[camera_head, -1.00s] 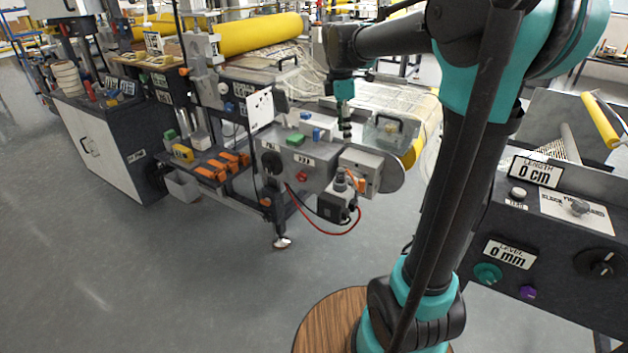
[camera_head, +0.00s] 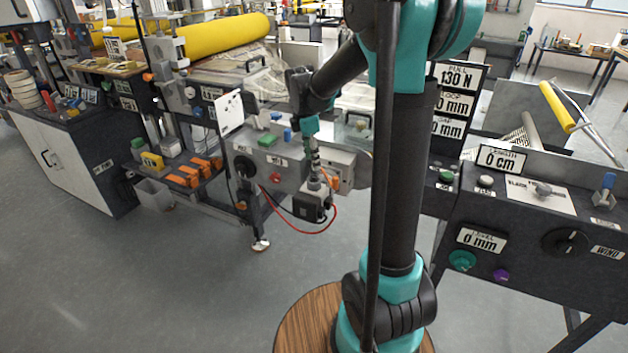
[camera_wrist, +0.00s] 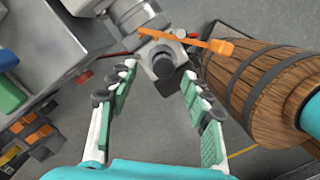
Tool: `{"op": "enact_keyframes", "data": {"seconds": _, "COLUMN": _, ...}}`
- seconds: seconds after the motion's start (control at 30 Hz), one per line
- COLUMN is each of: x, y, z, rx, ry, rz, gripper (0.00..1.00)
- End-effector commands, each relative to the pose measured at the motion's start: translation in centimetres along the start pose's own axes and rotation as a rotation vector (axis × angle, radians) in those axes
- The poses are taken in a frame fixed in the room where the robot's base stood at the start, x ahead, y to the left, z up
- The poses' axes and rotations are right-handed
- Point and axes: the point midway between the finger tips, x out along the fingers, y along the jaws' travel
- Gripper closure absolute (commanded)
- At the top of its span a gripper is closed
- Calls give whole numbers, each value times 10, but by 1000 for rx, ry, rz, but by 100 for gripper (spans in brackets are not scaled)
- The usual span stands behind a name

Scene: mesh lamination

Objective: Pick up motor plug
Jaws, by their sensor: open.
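A dark motor unit (camera_head: 311,205) with a grey top hangs at the right end of the grey control box (camera_head: 270,165). A red cable loops below it. In the wrist view, a grey block with a dark round end (camera_wrist: 163,66) lies ahead between my fingers. An orange strip with an orange connector-like end (camera_wrist: 221,47) crosses just beyond it. I cannot tell for sure which part is the motor plug. My gripper (camera_head: 316,172) points down just above the motor unit; in the wrist view its fingers (camera_wrist: 157,72) are apart with nothing held.
A green block (camera_head: 268,141) and a blue block (camera_head: 287,134) sit on the control box. Orange clamps (camera_head: 193,172) lie on a shelf at left. A dark control console (camera_head: 535,230) stands at right. Open grey floor lies in front.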

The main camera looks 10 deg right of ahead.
Motion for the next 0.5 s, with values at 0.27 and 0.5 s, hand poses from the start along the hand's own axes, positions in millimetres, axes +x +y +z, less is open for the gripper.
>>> {"op": "enact_keyframes", "data": {"seconds": 0.27, "x": 34, "y": -5, "z": -1, "rx": 1, "ry": 0, "rz": 0, "gripper": 51}}
{"op": "enact_keyframes", "data": {"seconds": 0.5, "x": 51, "y": -5, "z": -1, "rx": 1, "ry": 0, "rz": 0, "gripper": 51}}
